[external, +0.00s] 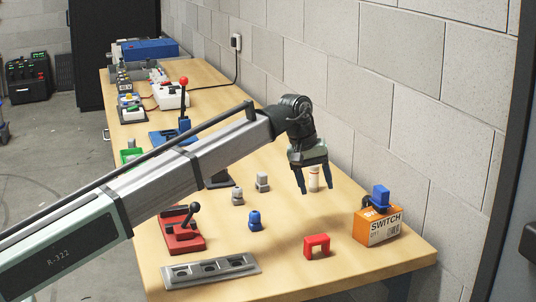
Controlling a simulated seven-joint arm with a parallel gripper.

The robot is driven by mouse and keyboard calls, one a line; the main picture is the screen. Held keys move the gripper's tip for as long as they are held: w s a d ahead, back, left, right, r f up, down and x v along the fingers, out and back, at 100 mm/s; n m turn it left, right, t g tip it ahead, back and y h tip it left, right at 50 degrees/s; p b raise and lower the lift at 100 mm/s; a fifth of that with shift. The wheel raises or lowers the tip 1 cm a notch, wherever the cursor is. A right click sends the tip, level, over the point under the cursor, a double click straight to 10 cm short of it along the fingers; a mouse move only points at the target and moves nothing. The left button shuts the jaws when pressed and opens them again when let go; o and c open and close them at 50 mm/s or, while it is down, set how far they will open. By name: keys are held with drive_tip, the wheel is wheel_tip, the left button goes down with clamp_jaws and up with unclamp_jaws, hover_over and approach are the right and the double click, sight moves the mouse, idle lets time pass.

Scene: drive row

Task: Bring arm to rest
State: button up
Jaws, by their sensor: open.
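My arm reaches in from the lower left over the wooden bench. My gripper (315,188) points down above the bench, its two dark fingers apart. Nothing shows held between them. A pale cylinder (314,180) stands behind the fingers and shows partly between them. How high the fingertips are above the bench is hard to tell.
Near the gripper are two grey knobs (262,182), a blue knob (255,220), a red arch (316,246) and an orange switch box (377,225) with a blue piece on top. A red lever base (182,230) and a grey plate (210,271) lie in front. A block wall (400,110) borders the right.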

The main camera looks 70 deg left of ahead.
drive_tip(key=w+d+f+m+t+h, duration=0.1)
drive_tip(key=w+d+m, duration=0.15)
drive_tip(key=d, duration=1.15)
drive_tip(key=w+d+f+m+t+h, duration=0.1)
drive_tip(key=w+d, duration=0.3)
drive_tip(key=d, duration=1)
drive_tip(key=s+d+f+m, duration=0.1)
drive_tip(key=s+d+f, duration=0.1)
drive_tip(key=d+f, duration=0.65)
drive_tip(key=s+a+f+m+g+y, duration=0.1)
drive_tip(key=s+f+m+g, duration=0.15)
drive_tip(key=s+f, duration=1.25)
drive_tip(key=s+a+f+m+g, duration=0.2)
drive_tip(key=s+f+g, duration=0.2)
drive_tip(key=s+f, duration=1.2)
drive_tip(key=s+a+f+m+g, duration=0.1)
drive_tip(key=s+f, duration=0.3)
drive_tip(key=s, duration=0.7)
drive_tip(key=s+a+f+m+g+y, duration=0.1)
drive_tip(key=s+f, duration=0.3)
drive_tip(key=s, duration=0.8)
drive_tip(key=s+a+f+m+g, duration=0.1)
drive_tip(key=s+f+m+g, duration=0.1)
drive_tip(key=s, duration=1)
wheel_tip(320, 180, down, 3)
drive_tip(key=shift+s+a+r+g+y, duration=0.15)
drive_tip(key=shift+a+g+y, duration=0.15)
drive_tip(key=shift+g, duration=0.35)
